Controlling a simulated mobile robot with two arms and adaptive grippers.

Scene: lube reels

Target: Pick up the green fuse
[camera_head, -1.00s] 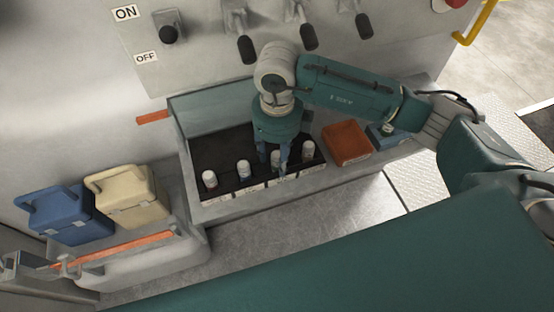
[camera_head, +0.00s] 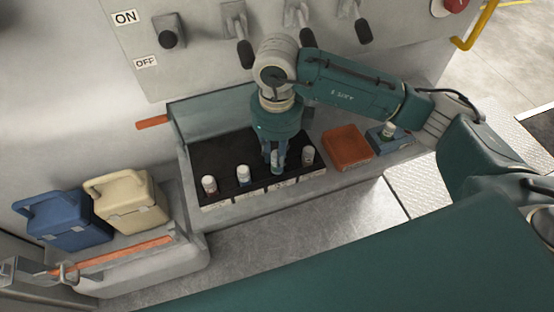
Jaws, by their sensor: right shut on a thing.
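A row of white-topped fuses stands in the black tray (camera_head: 213,151) inside the grey open box. My right gripper (camera_head: 275,163) points down into the tray, with its fingers shut around the third fuse from the left (camera_head: 276,155). Its colour is largely hidden by the teal fingers, so I cannot tell whether it is green. Beside it are a fuse with a reddish base (camera_head: 209,184), a fuse with a blue base (camera_head: 243,174) and a fuse at the right (camera_head: 308,155). Another fuse with a greenish band (camera_head: 388,130) stands on a blue case. My left gripper is not in view.
An orange-brown case (camera_head: 346,145) and the blue case (camera_head: 383,143) lie right of the tray. A cream case (camera_head: 126,203) and a blue handled case (camera_head: 65,221) stand at the left. Switch levers (camera_head: 244,52) hang from the panel above my right arm.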

